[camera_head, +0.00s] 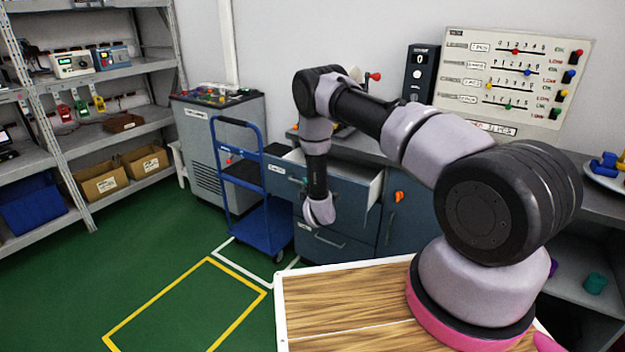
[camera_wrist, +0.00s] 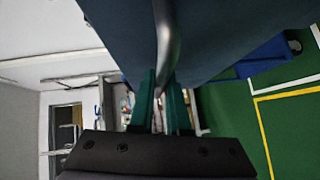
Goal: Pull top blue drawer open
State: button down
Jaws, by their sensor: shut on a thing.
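The top blue drawer (camera_head: 345,203) of the workbench cabinet stands out from the cabinet, with its pale inner side showing, in the head view. My arm reaches down in front of it and hides part of its front. In the wrist view, the blue drawer front (camera_wrist: 225,35) fills the top, and its grey bar handle (camera_wrist: 166,35) runs down between the teal fingers. My gripper (camera_wrist: 161,88) is shut on this handle. In the head view the fingers are mostly hidden by my wrist.
A blue cart (camera_head: 262,205) stands close to the drawer's left. A lower drawer (camera_head: 330,248) is shut beneath. A cabinet door with an orange knob (camera_head: 399,196) is at the right. Green floor with a yellow-marked rectangle (camera_head: 160,307) is clear in front.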

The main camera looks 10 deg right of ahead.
jog(key=s+a, duration=0.5)
jog(key=s, duration=0.1)
jog(key=shift+a, duration=0.15)
jog(key=c, duration=0.9)
grip_release()
jog(key=s, duration=0.3)
jog(key=s+r, duration=0.1)
jog(key=s, duration=0.6)
jog(key=shift+s+d+r, duration=0.25)
jog(key=shift+s+d, duration=0.05)
jog(key=shift+d, duration=0.1)
